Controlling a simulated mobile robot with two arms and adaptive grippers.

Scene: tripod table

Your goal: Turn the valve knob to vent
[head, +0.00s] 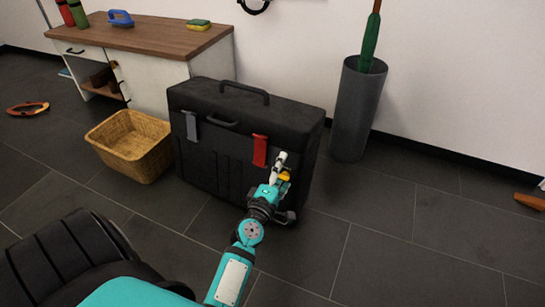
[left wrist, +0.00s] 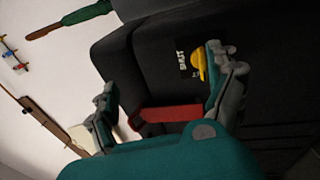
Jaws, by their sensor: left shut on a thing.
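The black case (head: 225,165) stands upright on the floor with a grey latch and a red latch on its front. The yellow valve knob (head: 285,176) is low on the front, near the right edge. It also shows in the left wrist view (left wrist: 198,62), beside a dark plate (left wrist: 184,62) with small white lettering. One finger touches or overlaps the knob. The contact and the knob's exact direction are partly hidden. My right gripper is not in view.
The red latch (head: 260,150) sits just above and left of the knob; it also shows between my fingers in the wrist view (left wrist: 170,113). A wicker basket (head: 130,140) is left of the case. A grey umbrella stand (head: 356,115) is behind right. The floor at right is mostly clear.

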